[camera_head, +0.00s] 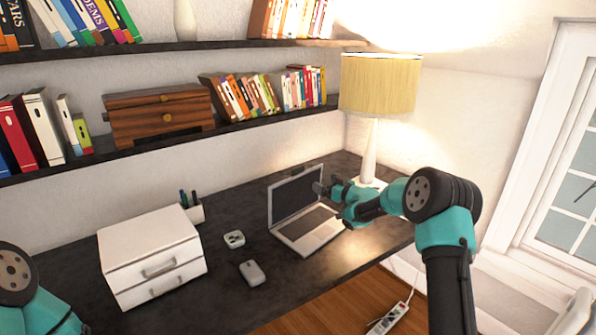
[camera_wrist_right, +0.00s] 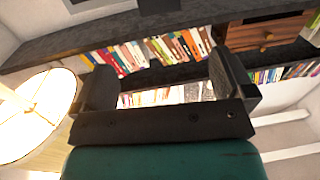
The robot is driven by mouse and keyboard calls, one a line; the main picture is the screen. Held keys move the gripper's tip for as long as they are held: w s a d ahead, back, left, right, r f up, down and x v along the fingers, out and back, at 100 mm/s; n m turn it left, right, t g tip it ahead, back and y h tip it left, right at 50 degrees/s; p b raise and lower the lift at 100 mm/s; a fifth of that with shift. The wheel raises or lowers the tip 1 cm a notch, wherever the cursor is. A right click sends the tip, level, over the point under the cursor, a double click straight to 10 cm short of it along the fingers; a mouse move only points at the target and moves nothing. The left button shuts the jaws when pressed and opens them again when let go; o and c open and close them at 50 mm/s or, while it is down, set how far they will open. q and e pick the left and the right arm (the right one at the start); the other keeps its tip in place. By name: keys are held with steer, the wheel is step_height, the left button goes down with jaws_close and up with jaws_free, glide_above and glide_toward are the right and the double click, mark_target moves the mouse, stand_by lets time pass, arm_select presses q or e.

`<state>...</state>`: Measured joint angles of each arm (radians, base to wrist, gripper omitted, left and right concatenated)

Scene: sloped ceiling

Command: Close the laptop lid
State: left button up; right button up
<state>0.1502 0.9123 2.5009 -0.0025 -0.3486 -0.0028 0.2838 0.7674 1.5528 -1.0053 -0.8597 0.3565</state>
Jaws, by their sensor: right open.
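The laptop stands open on the dark desk, its silver base and keyboard (camera_head: 308,232) flat and its dark-screened lid (camera_head: 295,195) raised and leaning back. My right gripper (camera_head: 320,188) is at the right edge of the lid, with the forearm reaching in from the right; I cannot tell whether it touches. In the right wrist view its two dark fingers (camera_wrist_right: 165,82) are spread wide with nothing held between them. The laptop cannot be made out in that view. Only a teal and black part of my left arm shows at the lower left; its gripper is out of frame.
A lamp (camera_head: 380,85) stands behind my right arm. A mouse (camera_head: 252,273), a small white-green item (camera_head: 234,239), a pen cup (camera_head: 193,211) and a white drawer box (camera_head: 152,257) are left of the laptop. Bookshelves (camera_head: 180,128) hang above. A power strip (camera_head: 388,318) lies below.

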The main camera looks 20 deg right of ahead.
mark_target(299, 170)
steer(key=x, duration=1.5)
steer(key=shift+w+a, duration=0.25)
steer(key=shift+w, duration=0.05)
steer(key=c, duration=1.3)
steer(key=shift+s+d, duration=0.1)
steer(key=shift+s, duration=0.05)
